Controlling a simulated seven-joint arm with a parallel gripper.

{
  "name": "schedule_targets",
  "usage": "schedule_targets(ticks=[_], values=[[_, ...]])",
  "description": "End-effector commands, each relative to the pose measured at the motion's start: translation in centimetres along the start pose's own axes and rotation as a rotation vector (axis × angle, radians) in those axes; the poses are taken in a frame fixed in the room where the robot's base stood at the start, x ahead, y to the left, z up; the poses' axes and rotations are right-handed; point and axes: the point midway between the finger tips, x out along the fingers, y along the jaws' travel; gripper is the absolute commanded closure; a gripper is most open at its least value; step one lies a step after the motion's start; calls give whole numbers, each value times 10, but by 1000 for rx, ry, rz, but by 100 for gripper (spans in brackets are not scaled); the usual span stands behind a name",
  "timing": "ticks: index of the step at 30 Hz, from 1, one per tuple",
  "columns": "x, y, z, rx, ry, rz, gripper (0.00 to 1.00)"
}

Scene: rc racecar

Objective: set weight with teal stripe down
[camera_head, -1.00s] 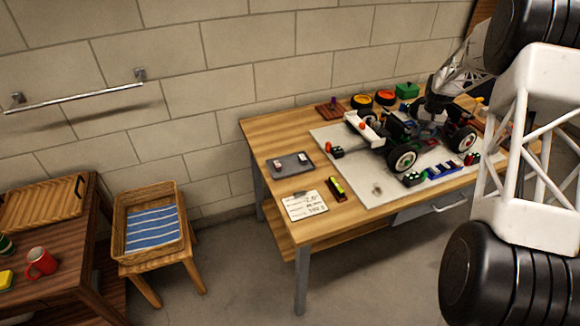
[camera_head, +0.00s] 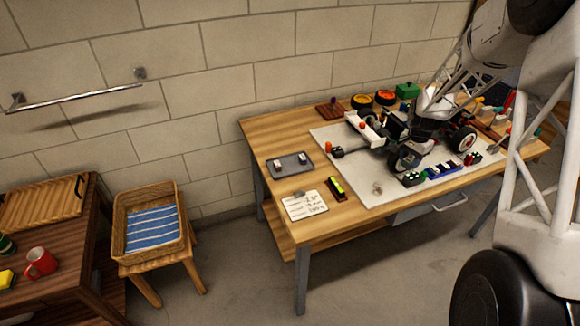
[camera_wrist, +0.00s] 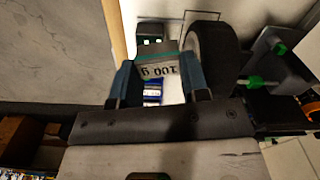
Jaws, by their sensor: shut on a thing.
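In the wrist view a weight (camera_wrist: 158,70) marked "100 g" sits between the two blue-grey fingers of my gripper (camera_wrist: 160,82). A dull green-teal band shows on its far end, and a blue-and-white patch shows nearer the palm. My gripper is shut on it. In the head view my gripper (camera_head: 408,150) is low over the racecar (camera_head: 375,132), in front of its near wheel. The weight cannot be made out there. In the wrist view a black tire (camera_wrist: 212,58) is close beside the right finger. Whether the weight touches anything below is unclear.
The racecar stands on a pale mat (camera_head: 375,190) on the wooden workbench (camera_head: 285,128). Several small coloured blocks (camera_head: 440,171) lie along the mat's near edge. A grey tray (camera_head: 290,165), a note card (camera_head: 305,206) and a yellow-green item (camera_head: 337,187) are at left. The mat's front-left part is mostly clear.

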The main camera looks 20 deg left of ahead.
Motion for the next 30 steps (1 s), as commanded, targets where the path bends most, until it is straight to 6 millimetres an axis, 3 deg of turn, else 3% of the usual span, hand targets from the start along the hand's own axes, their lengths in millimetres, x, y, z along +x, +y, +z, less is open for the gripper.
schedule_targets(ticks=[1,14,30], values=[[-1,-7,15,16,1,0,83],[2,-66,122,145,1,-1,83],[22,-135,250,212,1,-2,83]])
